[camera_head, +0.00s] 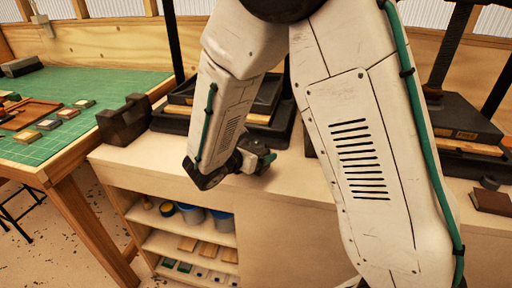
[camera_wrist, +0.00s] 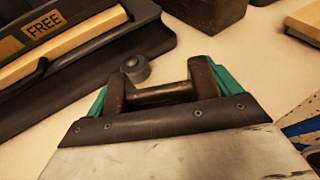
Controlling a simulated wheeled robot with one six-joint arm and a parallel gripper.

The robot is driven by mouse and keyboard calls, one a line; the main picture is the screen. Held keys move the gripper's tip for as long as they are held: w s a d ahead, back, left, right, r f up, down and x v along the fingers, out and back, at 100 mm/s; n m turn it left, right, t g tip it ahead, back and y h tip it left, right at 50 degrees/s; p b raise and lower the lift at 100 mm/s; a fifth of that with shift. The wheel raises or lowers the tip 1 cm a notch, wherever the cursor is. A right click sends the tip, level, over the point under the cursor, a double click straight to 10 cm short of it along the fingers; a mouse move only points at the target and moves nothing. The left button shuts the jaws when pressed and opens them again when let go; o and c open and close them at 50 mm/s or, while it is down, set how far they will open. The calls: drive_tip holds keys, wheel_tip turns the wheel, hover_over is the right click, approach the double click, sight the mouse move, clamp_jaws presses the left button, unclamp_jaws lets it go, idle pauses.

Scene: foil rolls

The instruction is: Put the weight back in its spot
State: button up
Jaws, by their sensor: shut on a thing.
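My gripper (camera_wrist: 160,84) shows in the wrist view, its two dark fingers with green outer sides low over the pale bench top. It is shut on a dark bar-shaped thing (camera_wrist: 160,93) that spans the gap between the fingers. I cannot tell from its shape alone whether this is the weight. A small grey cylinder (camera_wrist: 136,68) shows just beyond the fingers, nearer the left one, beside the press. In the head view my gripper (camera_head: 258,161) is at the bench near the left press, and my arm hides much of that spot.
The press base (camera_wrist: 75,50) carries a label reading FREE. A dark notched block (camera_head: 123,120) stands left of it. At the right, another press (camera_head: 460,125) has a small cylinder (camera_head: 490,183) and a brown block (camera_head: 492,201) nearby. A green mat (camera_head: 95,85) covers the left table.

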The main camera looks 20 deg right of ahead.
drive_tip(key=shift+d+f, duration=0.4)
drive_tip(key=shift+f, duration=0.35)
drive_tip(key=shift+f, duration=0.1)
drive_tip(key=o, duration=1.8)
drive_tip(key=shift+f, duration=0.1)
